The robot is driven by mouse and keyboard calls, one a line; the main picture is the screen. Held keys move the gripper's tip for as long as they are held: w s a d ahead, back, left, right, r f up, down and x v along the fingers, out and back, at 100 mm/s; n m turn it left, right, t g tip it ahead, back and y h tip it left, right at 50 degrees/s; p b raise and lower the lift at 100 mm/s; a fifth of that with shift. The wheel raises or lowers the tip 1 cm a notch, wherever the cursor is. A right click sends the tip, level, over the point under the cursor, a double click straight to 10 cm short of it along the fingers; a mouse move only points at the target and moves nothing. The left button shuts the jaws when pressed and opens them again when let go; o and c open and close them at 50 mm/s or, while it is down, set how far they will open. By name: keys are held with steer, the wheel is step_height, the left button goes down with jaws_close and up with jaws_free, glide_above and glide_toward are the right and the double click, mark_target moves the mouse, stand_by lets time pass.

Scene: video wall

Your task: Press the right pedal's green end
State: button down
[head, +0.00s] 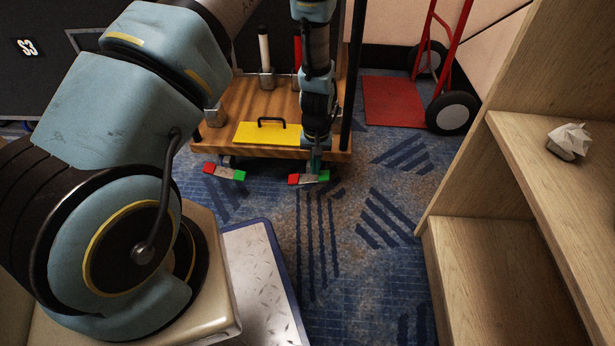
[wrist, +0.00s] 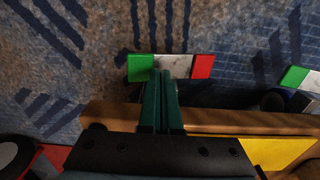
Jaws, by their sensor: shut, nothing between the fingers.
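The right pedal (head: 308,179) has a red end on the left, a pale middle and a green end (head: 323,177) on the right. It sits low at the front of the wooden cart. In the wrist view it appears turned around, with its green end (wrist: 139,67) on the left. My gripper (head: 315,169) is shut and empty, pointing down over the pedal. In the wrist view its green fingertips (wrist: 161,73) overlap the pedal near the border of green end and pale middle. I cannot tell whether they touch it. The left pedal (head: 224,173) is beside it.
The wooden cart (head: 205,139) carries a yellow plate with a black handle (head: 266,133) and upright posts. A red hand truck (head: 393,103) stands behind right. A wooden shelf (head: 470,235) with crumpled paper (head: 568,141) is at right. Carpet (head: 375,270) in front is clear.

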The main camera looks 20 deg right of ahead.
steer(key=shift+f, duration=0.65)
steer(key=shift+r, duration=0.1)
stand_by(0.5)
step_height(320, 180, up, 7)
steer(key=p, duration=0.5)
steer(key=shift+p, duration=0.4)
